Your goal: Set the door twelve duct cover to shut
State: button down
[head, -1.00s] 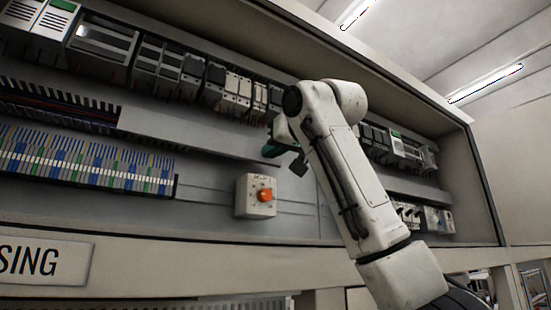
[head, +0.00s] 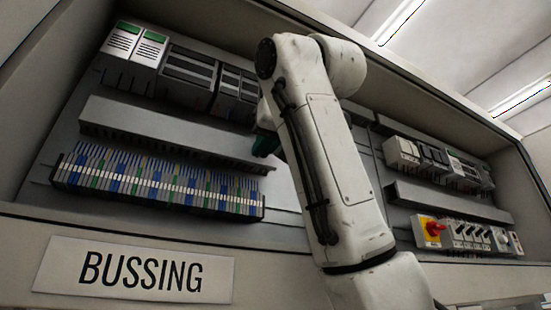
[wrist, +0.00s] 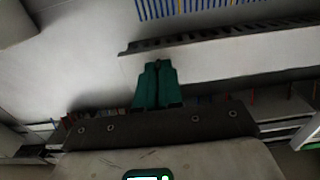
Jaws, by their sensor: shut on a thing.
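A long grey duct cover (head: 180,133) runs above the blue, green and grey terminal row in the head view. Its left end shows, and no wires show along it. In the wrist view the pale cover (wrist: 240,62) lies beside a dark slotted duct edge. My gripper (head: 264,146) is at the cover's right part in the head view, mostly hidden behind my arm. In the wrist view its green fingers (wrist: 158,82) are close together, with their tips at the cover's edge. The grip itself is hard to see.
The terminal row (head: 155,185) sits below the cover and relay modules (head: 185,78) above it. A BUSSING sign (head: 135,270) is on the lower frame. At right, a red rotary switch (head: 433,228) stands beside breakers. My arm hides the cabinet's middle.

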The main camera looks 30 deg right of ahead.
jog(key=shift+a+r, duration=0.1)
jog(key=shift+a, duration=0.3)
jog(key=c, duration=1.3)
grip_release()
jog(key=shift+a, duration=0.2)
jog(key=shift+d, duration=0.1)
jog(key=shift+s, duration=0.1)
jog(key=s+b, duration=0.4)
jog(key=s, duration=0.6)
jog(key=shift+s, duration=0.35)
